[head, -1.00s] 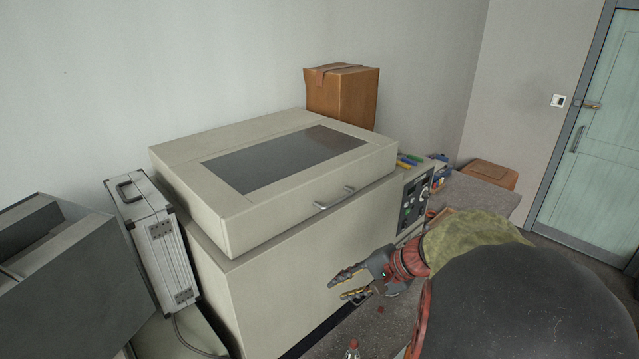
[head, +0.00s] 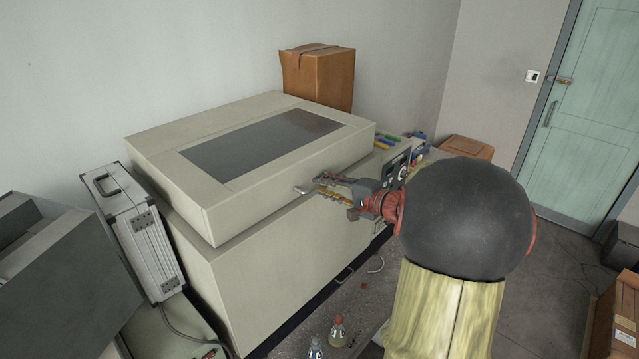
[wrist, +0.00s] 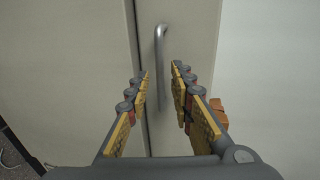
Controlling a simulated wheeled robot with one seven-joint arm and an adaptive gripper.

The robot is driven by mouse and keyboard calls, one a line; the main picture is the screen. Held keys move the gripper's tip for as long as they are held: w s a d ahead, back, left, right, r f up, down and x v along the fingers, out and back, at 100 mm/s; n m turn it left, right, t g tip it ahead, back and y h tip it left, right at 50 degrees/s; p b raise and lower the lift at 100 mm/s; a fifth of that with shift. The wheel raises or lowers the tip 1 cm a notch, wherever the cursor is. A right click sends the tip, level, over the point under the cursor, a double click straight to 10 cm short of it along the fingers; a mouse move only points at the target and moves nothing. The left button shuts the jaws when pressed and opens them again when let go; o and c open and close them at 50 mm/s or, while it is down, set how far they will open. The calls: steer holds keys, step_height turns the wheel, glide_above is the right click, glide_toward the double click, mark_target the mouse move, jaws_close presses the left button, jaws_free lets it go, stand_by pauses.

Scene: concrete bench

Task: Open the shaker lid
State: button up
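The shaker is a large beige box with a closed lid (head: 160,165) that has a dark window (head: 262,143). A metal bar handle sits on the lid's front face; its left end (head: 305,190) shows beside my fingers in the head view. In the wrist view the handle (wrist: 160,60) stands between my two open fingers, apart from both at the tips. My gripper (head: 325,186) is at the handle in the head view, and its fingers (wrist: 158,80) are spread around the handle's lower part. The fingers hide part of the handle in the head view.
A silver case (head: 140,225) stands left of the shaker. A cardboard box (head: 318,78) stands behind it. Small flasks (head: 337,330) stand on the bench in front. Coloured markers (head: 386,142) lie near the control panel (head: 398,168) at right.

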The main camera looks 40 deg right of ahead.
steer(key=shift+x, duration=1.25)
steer(key=shift+c, duration=0.9)
steer(key=c, duration=0.4)
jaws_close()
